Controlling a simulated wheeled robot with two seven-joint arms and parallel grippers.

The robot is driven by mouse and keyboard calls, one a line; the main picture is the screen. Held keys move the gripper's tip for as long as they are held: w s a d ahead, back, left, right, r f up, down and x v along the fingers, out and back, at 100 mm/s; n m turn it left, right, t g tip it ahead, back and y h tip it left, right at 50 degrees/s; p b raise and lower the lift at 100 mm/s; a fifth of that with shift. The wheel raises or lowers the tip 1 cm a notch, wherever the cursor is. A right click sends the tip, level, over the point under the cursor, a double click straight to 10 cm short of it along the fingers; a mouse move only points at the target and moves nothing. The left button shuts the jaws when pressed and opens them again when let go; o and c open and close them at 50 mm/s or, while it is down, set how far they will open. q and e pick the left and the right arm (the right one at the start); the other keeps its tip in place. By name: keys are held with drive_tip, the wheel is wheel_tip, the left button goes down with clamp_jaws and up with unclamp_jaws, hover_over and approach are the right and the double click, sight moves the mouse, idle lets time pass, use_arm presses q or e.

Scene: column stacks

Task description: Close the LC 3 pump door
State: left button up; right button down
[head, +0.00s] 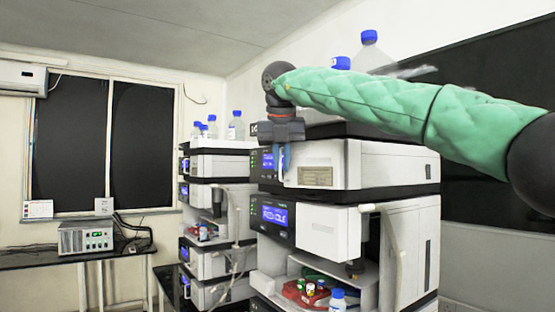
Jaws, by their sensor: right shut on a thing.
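The near column stack has a white upper module whose front is the pump door (325,158), with a tan label on it. A dark panel with a blue display sits at its left. My right gripper (284,162) comes down from above and is shut on the door's left edge beside the display; its blue fingertips partly hide the spot. The door looks close to flush with the module; any small gap is too fine to tell. My left gripper is not in view.
Below are another white module (322,230) with a lit display and an open bay with small vials (312,289). A second stack (213,165) stands behind at left. Blue-capped bottles stand on both stacks; my green-sleeved right arm crosses above the near one.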

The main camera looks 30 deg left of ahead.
drive_tip(key=shift+w, duration=0.3)
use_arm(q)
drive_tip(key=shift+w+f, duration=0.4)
use_arm(e)
drive_tip(key=shift+w+d+m, duration=0.1)
drive_tip(key=shift+m, duration=0.2)
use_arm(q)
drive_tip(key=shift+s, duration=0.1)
use_arm(e)
drive_tip(key=c, duration=1.6)
unclamp_jaws()
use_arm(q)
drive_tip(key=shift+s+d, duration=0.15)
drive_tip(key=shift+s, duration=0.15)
use_arm(e)
drive_tip(key=shift+d, duration=0.2)
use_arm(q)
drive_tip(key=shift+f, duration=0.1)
use_arm(e)
drive_tip(key=shift+a, duration=0.1)
